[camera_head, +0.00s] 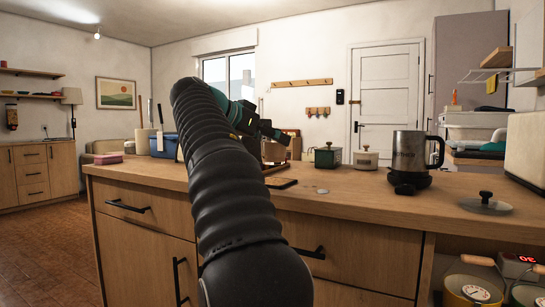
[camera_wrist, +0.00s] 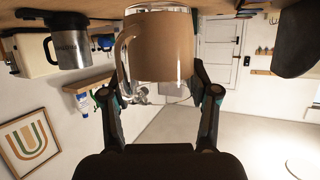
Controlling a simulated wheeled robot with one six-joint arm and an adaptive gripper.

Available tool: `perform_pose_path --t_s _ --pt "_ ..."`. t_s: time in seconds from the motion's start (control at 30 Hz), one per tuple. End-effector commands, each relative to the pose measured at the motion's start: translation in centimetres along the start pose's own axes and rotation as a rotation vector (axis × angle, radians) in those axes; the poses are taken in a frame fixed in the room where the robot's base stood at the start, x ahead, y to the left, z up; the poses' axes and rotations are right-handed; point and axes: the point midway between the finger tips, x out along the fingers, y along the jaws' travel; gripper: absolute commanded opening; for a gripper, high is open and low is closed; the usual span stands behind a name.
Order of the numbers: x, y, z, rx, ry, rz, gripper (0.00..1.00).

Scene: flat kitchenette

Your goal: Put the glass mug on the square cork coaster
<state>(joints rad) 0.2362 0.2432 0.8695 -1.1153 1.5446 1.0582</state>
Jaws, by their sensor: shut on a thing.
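The glass mug (camera_wrist: 160,45) is at the top of the wrist view, which is upside down. It looks tan, and its clear handle is on the left. My gripper (camera_wrist: 158,82) has a finger on each side of the mug and is shut on it. In the head view my gripper (camera_head: 262,130) is above the far side of the wooden counter, partly behind my arm.
The wooden counter (camera_head: 390,192) holds a steel kettle (camera_head: 408,153) on a dark base, a green lidded pot (camera_head: 328,157), a pale lidded pot (camera_head: 366,160) and a loose lid (camera_head: 486,204). The counter's front middle is mostly clear.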

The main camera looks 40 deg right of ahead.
Motion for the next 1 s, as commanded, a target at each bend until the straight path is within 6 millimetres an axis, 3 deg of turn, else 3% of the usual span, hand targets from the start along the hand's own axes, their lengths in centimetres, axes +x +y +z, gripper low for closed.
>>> perform_pose_path --t_s 0.37,0.87,0.9,0.97,1.0 --pt "1.4 0.0 3.5 0.0 0.001 0.001 0.15" --pt "1.7 0.0 4.1 0.002 0.001 0.0 0.15" --pt "1.6 0.0 4.0 0.001 0.001 0.0 0.68" --pt "1.6 -0.1 4.0 0.001 0.0 0.0 0.83" --pt "1.6 -0.1 4.0 0.001 0.0 0.0 0.85"
